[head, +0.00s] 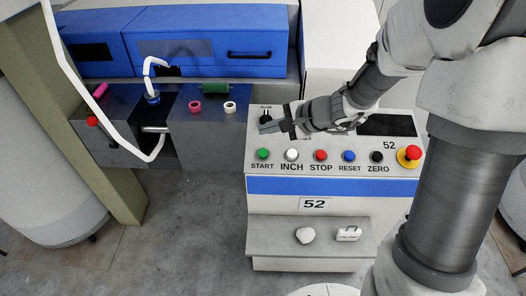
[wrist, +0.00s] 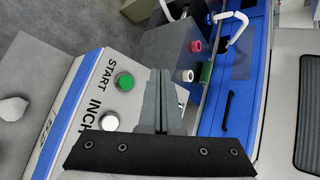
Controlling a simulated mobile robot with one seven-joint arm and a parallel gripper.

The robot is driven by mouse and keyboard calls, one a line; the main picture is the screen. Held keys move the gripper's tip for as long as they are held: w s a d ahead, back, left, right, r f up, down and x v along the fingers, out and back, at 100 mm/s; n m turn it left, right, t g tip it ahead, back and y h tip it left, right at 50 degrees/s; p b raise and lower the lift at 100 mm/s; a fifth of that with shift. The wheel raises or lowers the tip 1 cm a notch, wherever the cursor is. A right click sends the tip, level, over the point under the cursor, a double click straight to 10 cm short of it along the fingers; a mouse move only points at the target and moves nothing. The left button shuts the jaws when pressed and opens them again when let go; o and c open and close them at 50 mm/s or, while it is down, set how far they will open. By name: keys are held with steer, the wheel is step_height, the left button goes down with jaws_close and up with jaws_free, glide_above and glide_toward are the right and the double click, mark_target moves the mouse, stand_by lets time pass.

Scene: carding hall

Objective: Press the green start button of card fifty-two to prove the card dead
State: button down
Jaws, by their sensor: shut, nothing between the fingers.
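The control console of card fifty-two (head: 330,200) stands in the middle of the head view, with "52" on its face. Its green START button (head: 263,154) is at the left end of the button row. The green button also shows in the wrist view (wrist: 124,82), left of my fingers. My gripper (head: 268,127) is shut and empty. In the head view it is above the console's upper left, beyond the green button and near the SLOW selector. In the wrist view my gripper (wrist: 160,75) appears apart from the button. The selector is partly hidden by the fingers.
White INCH (head: 292,155), red STOP (head: 321,155), blue RESET (head: 349,156) and black ZERO (head: 376,157) buttons follow to the right. A red emergency mushroom (head: 409,154) is at the far right. A blue-covered machine (head: 210,40) stands left.

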steer(key=b, duration=0.5)
glide_above(259, 150)
steer(key=s+d, duration=0.2)
steer(key=f, duration=0.7)
steer(key=shift+s+d+f, duration=0.1)
steer(key=shift+s+d, duration=0.05)
steer(key=shift+d, duration=0.05)
steer(key=shift+w+f+b, duration=0.2)
steer(key=shift+f+b, duration=0.35)
steer(key=shift+f, duration=0.05)
steer(key=shift+f, duration=0.1)
stand_by(0.4)
steer(key=shift+w+f+b, duration=0.1)
steer(key=shift+f+b, duration=0.2)
steer(key=shift+b, duration=0.35)
steer(key=shift+w+f+b, duration=0.1)
steer(key=shift+f+b, duration=0.4)
steer(key=shift+b, duration=0.1)
stand_by(0.4)
steer(key=shift+r, duration=0.1)
steer(key=shift+s+r+p, duration=0.2)
steer(key=shift+r+p, duration=0.25)
steer(key=shift+r, duration=0.35)
steer(key=shift+r, duration=0.15)
